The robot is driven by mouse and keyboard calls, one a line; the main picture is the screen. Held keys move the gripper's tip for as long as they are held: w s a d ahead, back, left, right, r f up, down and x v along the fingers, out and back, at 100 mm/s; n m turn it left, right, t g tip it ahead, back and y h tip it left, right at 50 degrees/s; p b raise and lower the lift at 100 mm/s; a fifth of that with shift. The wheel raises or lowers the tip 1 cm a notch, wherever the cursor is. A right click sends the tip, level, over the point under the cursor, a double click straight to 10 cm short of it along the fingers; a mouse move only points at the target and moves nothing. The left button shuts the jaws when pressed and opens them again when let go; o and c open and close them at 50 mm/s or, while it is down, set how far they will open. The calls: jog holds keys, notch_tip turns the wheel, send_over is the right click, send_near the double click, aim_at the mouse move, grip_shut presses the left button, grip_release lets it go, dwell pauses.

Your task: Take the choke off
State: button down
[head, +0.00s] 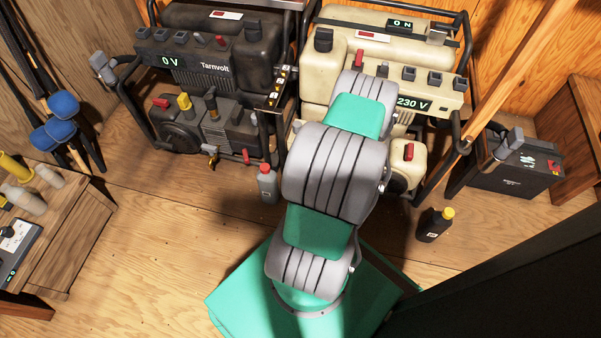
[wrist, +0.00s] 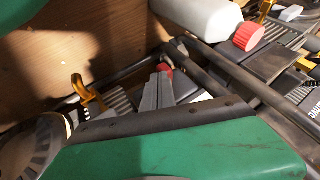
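In the head view, the dark Tarnvolt generator (head: 215,65) reads 0 V, and the cream generator (head: 345,25) reads 230 V and ON. The dark one has a yellow knob (head: 184,101), a brass tap (head: 212,152) and a red-ended part (head: 246,156). The cream one has a red lever (head: 408,152) at its lower right. I cannot tell which control is the choke. My arm hides my gripper in the head view. The wrist view shows narrow grey finger-like parts of my gripper (wrist: 160,90) beside a red piece (wrist: 165,67); their grip is unclear.
A grey bottle (head: 268,186) with a red cap and a dark bottle (head: 434,225) with a yellow cap stand on the floor. Black tube frames surround the generators. A battery (head: 515,165) stands at right. Clear floor (head: 150,240) lies at front left.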

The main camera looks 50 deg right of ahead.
jog(key=shift+w+a, duration=0.25)
jog(key=shift+w, duration=0.05)
jog(key=shift+d, duration=0.75)
jog(key=w+a+p+v, duration=0.1)
jog(key=p+v, duration=0.6)
jog(key=v, duration=0.2)
jog(key=shift+s+a+r+p, duration=0.25)
jog(key=shift+a+r+p, duration=0.1)
jog(key=shift+a, duration=0.15)
